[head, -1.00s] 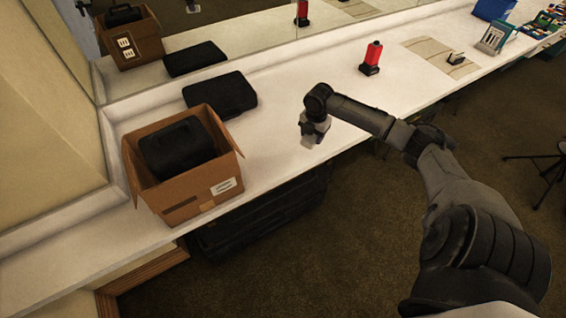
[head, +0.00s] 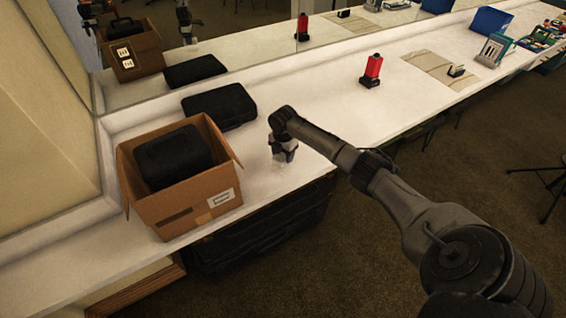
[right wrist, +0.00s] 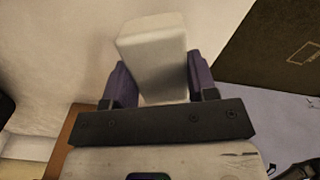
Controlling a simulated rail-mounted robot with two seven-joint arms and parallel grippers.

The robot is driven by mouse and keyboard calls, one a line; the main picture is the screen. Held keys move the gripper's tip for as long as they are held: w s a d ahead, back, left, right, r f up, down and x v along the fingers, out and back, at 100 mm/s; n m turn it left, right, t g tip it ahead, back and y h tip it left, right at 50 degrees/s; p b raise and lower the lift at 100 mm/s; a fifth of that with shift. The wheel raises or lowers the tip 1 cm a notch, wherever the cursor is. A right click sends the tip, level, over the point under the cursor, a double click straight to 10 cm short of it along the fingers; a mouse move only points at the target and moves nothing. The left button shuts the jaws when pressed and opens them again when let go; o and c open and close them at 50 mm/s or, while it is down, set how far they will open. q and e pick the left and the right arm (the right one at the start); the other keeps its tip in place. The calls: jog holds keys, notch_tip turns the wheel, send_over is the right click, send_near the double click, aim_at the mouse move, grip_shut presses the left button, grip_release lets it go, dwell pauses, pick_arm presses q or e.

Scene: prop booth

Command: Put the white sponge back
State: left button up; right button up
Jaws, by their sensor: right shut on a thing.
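The white sponge (right wrist: 155,60) is a pale block between the two purple fingers of my right gripper (right wrist: 156,82) in the right wrist view. The gripper is shut on it. In the head view my right gripper (head: 284,157) points down close above the white counter, to the right of the cardboard box. The sponge is hard to make out there against the white surface, and I cannot tell if it touches the counter. My left gripper is not in view.
The open cardboard box (head: 190,212) at the left holds a black case (head: 174,156). Another black case (head: 219,105) lies behind it. A red-and-black item (head: 371,70), a beige mat (head: 425,65) and a blue bin (head: 490,21) stand farther right. The counter (head: 320,90) between is clear.

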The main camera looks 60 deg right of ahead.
aim_at(283, 161)
jog(key=shift+f+b, duration=0.55)
jog(key=shift+f, duration=1.4)
jog(key=shift+f, duration=0.1)
jog(key=o, duration=0.8)
